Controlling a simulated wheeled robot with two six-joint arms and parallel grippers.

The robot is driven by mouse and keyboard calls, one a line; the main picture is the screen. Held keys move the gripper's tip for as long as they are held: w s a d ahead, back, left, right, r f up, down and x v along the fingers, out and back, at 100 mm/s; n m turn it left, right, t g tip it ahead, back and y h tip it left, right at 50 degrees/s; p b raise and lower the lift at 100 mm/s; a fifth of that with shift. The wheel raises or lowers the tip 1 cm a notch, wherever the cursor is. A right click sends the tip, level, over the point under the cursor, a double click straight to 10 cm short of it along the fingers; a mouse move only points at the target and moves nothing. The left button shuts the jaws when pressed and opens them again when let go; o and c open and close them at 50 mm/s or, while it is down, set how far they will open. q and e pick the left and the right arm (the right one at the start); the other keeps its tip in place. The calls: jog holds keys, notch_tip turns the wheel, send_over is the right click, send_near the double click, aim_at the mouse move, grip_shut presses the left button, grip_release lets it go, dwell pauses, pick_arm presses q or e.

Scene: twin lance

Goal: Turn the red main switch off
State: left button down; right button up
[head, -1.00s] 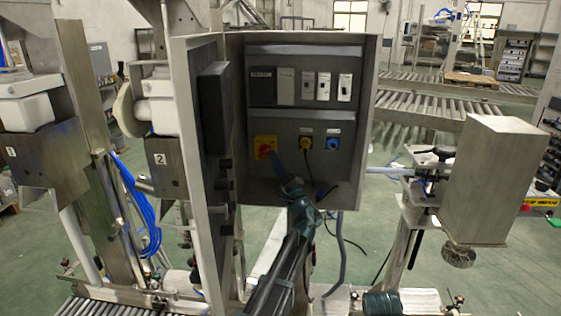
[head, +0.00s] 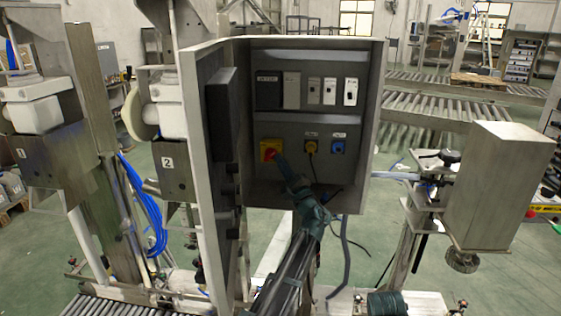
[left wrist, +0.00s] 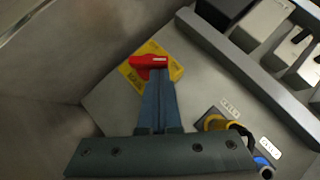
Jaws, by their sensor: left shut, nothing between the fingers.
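The red main switch (head: 269,154) sits on a yellow plate (head: 265,145) at the lower left of the panel inside the open cabinet. In the left wrist view the red handle (left wrist: 148,62) lies nearly level across its yellow plate (left wrist: 174,71). My left gripper (head: 280,158) is shut with nothing between its fingers. Its fingertips (left wrist: 154,76) are right at the lower edge of the red handle; I cannot tell whether they touch it. The fingers hide part of the plate. My right gripper is not in view.
A yellow socket (head: 311,147) and a blue socket (head: 338,147) sit right of the switch. Breakers (head: 329,91) line the panel above. The cabinet door (head: 195,150) stands open at left. The cabinet's right wall (head: 372,120) and floor bound the space.

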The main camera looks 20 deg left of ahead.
aim_at(268, 149)
pick_arm(q)
notch_tip(268, 149, up, 3)
jog(key=n+g+h+p, duration=0.1)
jog(key=n+g+p, duration=0.1)
jog(key=p, duration=0.4)
jog(key=n+g+h+p, duration=0.1)
jog(key=n+g+p, duration=0.1)
jog(key=n+p, duration=0.3)
jog(key=shift+r+g+p, duration=0.15)
jog(key=shift+g+p, duration=0.25)
jog(key=shift+p, duration=0.1)
jog(key=n+h+p, duration=0.1)
jog(key=p, duration=0.2)
jog(key=a+r+n+g+h+p, duration=0.1)
jog(key=h+p, duration=0.1)
jog(key=p, duration=0.2)
jog(key=n+h+p, duration=0.2)
jog(key=p, duration=0.1)
jog(key=shift+s+a+r+g+p, duration=0.2)
jog(key=shift+s+r+g+p, duration=0.05)
jog(key=shift+r+g+p, duration=0.05)
jog(key=shift+a+n+h+p, duration=0.2)
jog(key=shift+n+h+p, duration=0.25)
jog(key=shift+p, duration=0.2)
jog(key=shift+a+f+h, duration=0.1)
jog(key=shift+f+h, duration=0.05)
jog(key=shift+h, duration=0.1)
jog(key=shift+a, duration=0.1)
jog(key=shift+r+p, duration=0.9)
jog(key=shift+p, duration=0.05)
